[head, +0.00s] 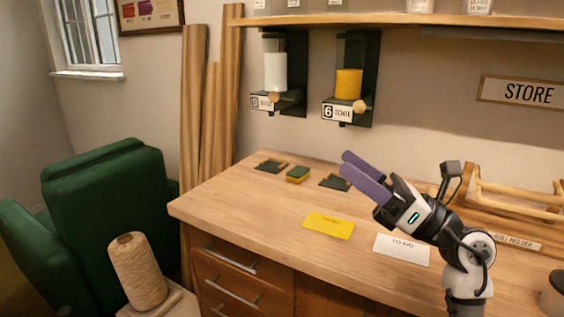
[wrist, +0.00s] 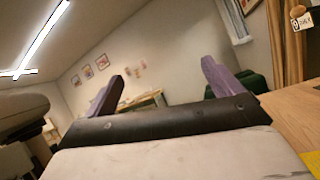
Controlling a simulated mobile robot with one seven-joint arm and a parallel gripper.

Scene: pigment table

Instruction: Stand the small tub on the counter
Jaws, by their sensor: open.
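My gripper (head: 352,164) has purple fingers that are apart with nothing between them. It is raised above the right part of the wooden counter (head: 235,205) and points up and left. In the wrist view my gripper (wrist: 162,88) also shows empty, facing across the room. No other clear tub shows on the counter.
A small green and yellow block (head: 298,173) lies between two dark square trays (head: 271,165) (head: 334,181). A yellow card (head: 328,225) and a white card (head: 402,249) lie nearer. Two dispensers (head: 276,75) (head: 349,83) hang on the wall. The counter's left front is clear.

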